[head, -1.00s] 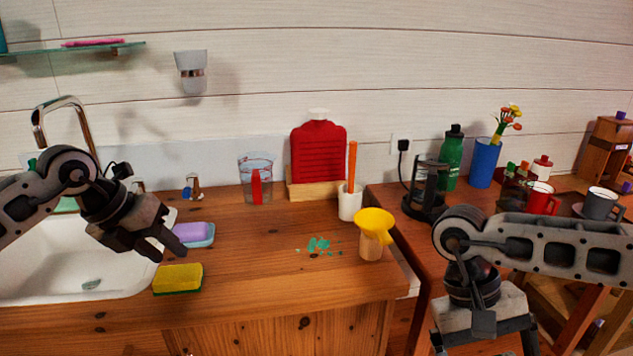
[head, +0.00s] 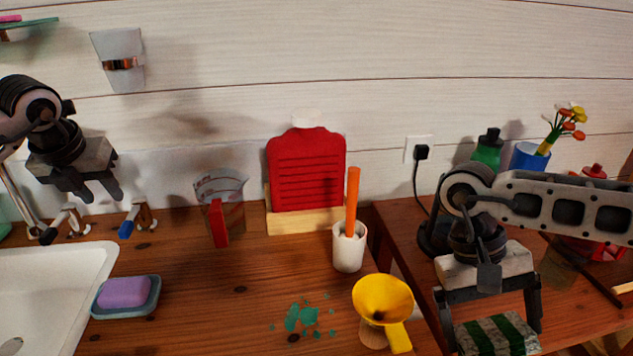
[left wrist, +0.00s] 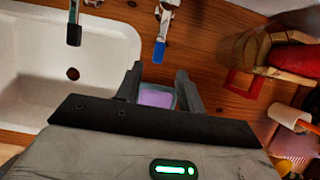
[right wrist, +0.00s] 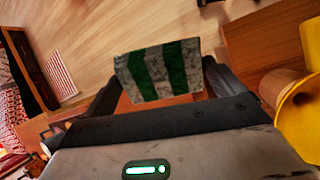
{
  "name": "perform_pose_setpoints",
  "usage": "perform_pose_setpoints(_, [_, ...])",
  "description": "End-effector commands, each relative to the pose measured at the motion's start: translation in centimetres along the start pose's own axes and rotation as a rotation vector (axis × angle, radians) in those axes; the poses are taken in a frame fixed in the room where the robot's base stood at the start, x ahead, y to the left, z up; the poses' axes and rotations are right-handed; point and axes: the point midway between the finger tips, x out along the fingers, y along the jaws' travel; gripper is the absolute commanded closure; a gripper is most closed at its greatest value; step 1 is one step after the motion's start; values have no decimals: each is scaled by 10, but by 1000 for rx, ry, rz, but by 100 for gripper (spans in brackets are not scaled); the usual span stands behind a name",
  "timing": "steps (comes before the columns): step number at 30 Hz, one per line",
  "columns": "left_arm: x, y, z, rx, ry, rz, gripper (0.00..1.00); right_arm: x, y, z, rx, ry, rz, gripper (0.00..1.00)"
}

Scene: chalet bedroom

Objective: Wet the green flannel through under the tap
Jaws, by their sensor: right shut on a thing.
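The green flannel (head: 497,336), striped green and white, hangs from my right gripper (head: 488,312), which is shut on it at the lower right of the head view. It also shows between the fingers in the right wrist view (right wrist: 160,72). My left gripper (head: 88,190) is open and empty, raised near the tap at the left. The tap (head: 18,195) is partly hidden by my left arm. Its dark-tipped spout (left wrist: 74,28) shows over the white basin (left wrist: 35,70) in the left wrist view. I cannot make out any running water.
A blue-ended tap lever (head: 130,222) is right of the spout. Purple soap (head: 124,292) lies in a blue dish (head: 150,302) by the basin. A jug (head: 222,195), red hot-water bottle (head: 307,170), white pot (head: 349,250) and yellow funnel (head: 382,300) stand on the counter, with teal flecks nearby.

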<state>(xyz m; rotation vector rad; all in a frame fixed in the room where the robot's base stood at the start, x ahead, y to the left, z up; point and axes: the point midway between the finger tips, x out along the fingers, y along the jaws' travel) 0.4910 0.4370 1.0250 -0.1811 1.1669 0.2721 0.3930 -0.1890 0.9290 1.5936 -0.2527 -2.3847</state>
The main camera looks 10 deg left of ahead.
Motion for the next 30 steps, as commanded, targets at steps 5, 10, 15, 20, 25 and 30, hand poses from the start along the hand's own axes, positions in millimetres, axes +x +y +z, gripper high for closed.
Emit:
perform_pose_setpoints(5, [38, 0, -1, 2, 6, 0, 62, -2, 0, 1, 0, 0, 0, 25])
perform_pose_setpoints(10, [70, -1, -1, 1, 4, 0, 62, -3, 1, 1, 0, 0, 0, 25])
perform_pose_setpoints(15, [91, -1, -1, 2, 4, -1, 62, -4, 1, 2, 0, 0, 0, 25])
perform_pose_setpoints(20, [99, 0, -1, 1, 0, 0, 62, -4, 1, 2, 0, 0, 0, 25])
perform_pose_setpoints(25, [100, 0, -1, 2, 0, 0, 62, -4, 1, 2, 0, 0, 0, 25])
perform_pose_setpoints(30, [100, 0, -1, 2, 1, 0, 84, -4, 1, 2, 0, 0, 0, 25])
